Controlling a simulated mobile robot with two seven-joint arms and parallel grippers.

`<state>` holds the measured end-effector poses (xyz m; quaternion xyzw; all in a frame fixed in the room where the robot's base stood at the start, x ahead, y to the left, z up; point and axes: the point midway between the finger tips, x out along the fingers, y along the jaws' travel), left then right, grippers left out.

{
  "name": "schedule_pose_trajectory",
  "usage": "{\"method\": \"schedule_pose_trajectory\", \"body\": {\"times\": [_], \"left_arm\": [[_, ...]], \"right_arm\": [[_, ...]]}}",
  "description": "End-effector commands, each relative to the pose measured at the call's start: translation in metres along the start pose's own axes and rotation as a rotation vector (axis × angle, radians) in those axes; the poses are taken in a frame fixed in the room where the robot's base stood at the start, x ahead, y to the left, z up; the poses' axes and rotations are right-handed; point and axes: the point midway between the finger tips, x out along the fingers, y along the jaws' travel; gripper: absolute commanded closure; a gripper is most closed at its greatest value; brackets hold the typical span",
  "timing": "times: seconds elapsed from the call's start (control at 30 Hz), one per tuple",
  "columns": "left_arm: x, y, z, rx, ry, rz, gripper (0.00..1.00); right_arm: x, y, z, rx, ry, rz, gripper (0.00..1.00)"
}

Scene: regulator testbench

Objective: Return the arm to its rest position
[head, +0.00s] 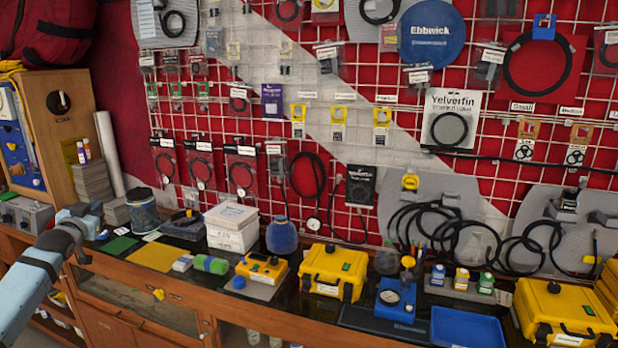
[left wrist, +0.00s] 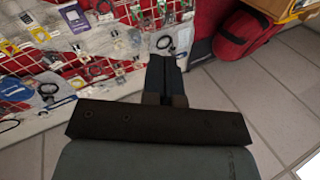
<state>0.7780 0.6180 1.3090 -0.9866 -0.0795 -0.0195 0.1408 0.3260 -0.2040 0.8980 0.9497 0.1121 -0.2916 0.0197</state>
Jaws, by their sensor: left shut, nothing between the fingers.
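My left arm, light blue with dark bands, comes in from the lower left in the head view. Its end, with the left gripper (head: 90,211), is in front of the left end of the workbench (head: 170,290). In the left wrist view the dark fingers of the left gripper (left wrist: 165,72) are together with nothing between them. My right gripper is in neither view.
A wooden cabinet (head: 62,130) stands at the left behind the arm. A grey device (head: 25,214) is close to the arm. Yellow cases (head: 333,270), a blue tray (head: 467,328) and small tools fill the bench. Hoses and packets hang on the wall grid.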

Motion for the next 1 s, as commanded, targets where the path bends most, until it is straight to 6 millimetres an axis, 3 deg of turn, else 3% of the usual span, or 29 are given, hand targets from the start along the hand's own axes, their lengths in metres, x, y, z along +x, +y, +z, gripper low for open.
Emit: {"method": "schedule_pose_trajectory", "body": {"times": [0.27, 0.3, 0.47, 0.67, 0.87, 1.0], "left_arm": [[-0.002, -0.02, 0.013, 0.406, -0.099, -0.117, 1.0], [-0.008, 0.0, 0.03, 0.388, -0.108, -0.085, 1.0], [-0.03, 0.054, 0.072, 0.369, -0.135, -0.008, 1.0], [-0.079, 0.135, 0.136, 0.328, -0.187, 0.107, 1.0], [-0.169, 0.234, 0.207, 0.249, -0.264, 0.249, 1.0], [-0.248, 0.297, 0.244, 0.173, -0.326, 0.337, 1.0]], "right_arm": [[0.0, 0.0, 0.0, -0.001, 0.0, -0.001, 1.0], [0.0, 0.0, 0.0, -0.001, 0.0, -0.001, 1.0], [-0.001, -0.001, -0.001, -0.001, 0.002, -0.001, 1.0], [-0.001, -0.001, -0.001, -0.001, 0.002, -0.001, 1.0], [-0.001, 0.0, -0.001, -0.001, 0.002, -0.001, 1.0], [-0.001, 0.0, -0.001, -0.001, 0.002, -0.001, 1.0]]}}
